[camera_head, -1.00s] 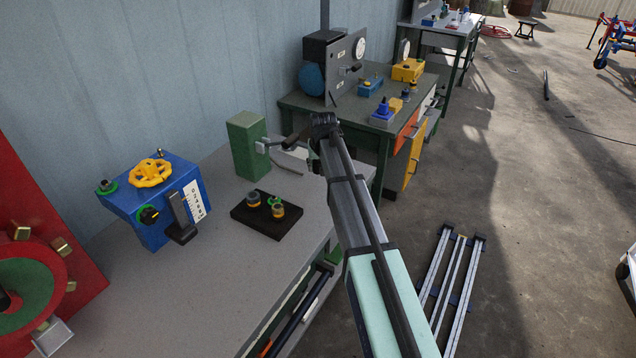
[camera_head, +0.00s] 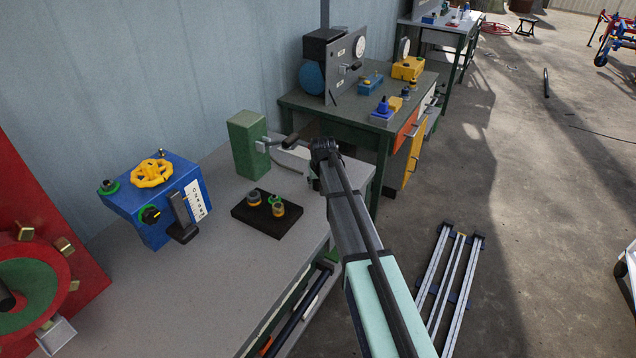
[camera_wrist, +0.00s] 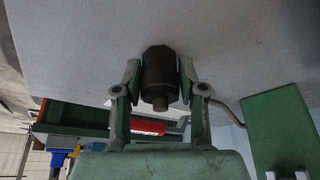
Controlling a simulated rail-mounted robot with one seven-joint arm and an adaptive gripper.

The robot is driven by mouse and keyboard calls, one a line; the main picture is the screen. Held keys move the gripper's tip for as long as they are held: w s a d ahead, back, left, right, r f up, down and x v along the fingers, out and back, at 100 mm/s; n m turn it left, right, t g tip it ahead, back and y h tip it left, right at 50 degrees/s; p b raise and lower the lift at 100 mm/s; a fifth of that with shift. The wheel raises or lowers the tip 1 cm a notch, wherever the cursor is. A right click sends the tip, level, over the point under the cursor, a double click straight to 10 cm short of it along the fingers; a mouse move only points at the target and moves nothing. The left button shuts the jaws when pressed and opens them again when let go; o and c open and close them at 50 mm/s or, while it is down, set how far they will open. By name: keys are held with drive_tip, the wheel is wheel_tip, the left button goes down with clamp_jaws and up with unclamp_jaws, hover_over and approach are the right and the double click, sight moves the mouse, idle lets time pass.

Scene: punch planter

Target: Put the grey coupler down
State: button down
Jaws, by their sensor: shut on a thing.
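The coupler (camera_wrist: 159,72) is a dark grey, stepped cylinder in the wrist view, with its narrower end toward the bottom of the picture. My gripper (camera_wrist: 159,78) is shut on it, with one green-grey finger on each side. Behind them is the pale grey bench top (camera_wrist: 85,40); I cannot tell whether the coupler touches it. In the head view the end of my arm is over the right part of the same bench (camera_head: 220,270). My wrist hides the coupler there.
A green block (camera_head: 245,143) with a crank handle stands left of my wrist. A black tray (camera_head: 256,223) with small ringed fittings lies nearer. A blue valve box (camera_head: 150,215) stands further left. Bare bench surrounds the tray. A second bench (camera_head: 290,98) stands behind.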

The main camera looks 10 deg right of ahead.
drive_tip(key=shift+f, duration=0.1)
drive_tip(key=c, duration=0.7)
unclamp_jaws()
drive_tip(key=b+v, duration=0.1)
drive_tip(key=v, duration=1.1)
